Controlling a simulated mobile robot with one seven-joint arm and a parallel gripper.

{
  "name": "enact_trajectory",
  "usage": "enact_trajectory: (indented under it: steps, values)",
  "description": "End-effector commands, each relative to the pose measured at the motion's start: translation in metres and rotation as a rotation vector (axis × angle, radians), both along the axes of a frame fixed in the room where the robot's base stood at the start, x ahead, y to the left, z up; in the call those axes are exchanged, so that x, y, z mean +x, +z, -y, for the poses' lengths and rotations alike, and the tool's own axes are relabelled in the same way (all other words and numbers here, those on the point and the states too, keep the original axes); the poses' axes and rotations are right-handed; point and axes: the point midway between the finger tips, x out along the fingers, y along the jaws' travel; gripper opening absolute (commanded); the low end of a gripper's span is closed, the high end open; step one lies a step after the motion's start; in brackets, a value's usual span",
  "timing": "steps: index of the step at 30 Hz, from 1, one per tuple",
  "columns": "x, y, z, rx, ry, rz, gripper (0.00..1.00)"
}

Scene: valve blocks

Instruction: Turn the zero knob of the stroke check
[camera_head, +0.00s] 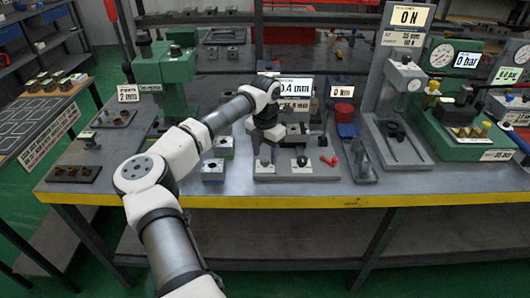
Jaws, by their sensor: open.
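The station with a lit display reading about 0.4 mm (296,87), partly hidden by my arm, looks like the stroke check. Its grey base plate (322,174) lies near the bench's front edge. A small dark knob (301,160) stands on the plate; I cannot tell if it is the zero knob. My gripper (266,161) points down over the left part of this plate, left of the dark knob. It is open, with nothing seen between its fingers. My wrist hides what lies behind it.
Blue-based blocks (213,171) sit left of the plate. A press (398,90) and green gauge station (462,125) stand further right.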

Motion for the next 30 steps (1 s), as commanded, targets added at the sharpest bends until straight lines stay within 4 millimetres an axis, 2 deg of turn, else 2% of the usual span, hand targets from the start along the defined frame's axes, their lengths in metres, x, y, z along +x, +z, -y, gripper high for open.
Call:
enact_trajectory:
  steps: [6,14,24,30]
  values:
    - [0.0,-0.013,0.0,0.0,-0.001,0.0,0.5]
    - [0.0,-0.014,0.0,-0.001,-0.001,0.001,0.49]
    - [0.0,-0.013,0.0,-0.001,-0.001,0.001,0.06]
    - [0.0,-0.014,0.0,-0.001,0.013,0.001,0.06]
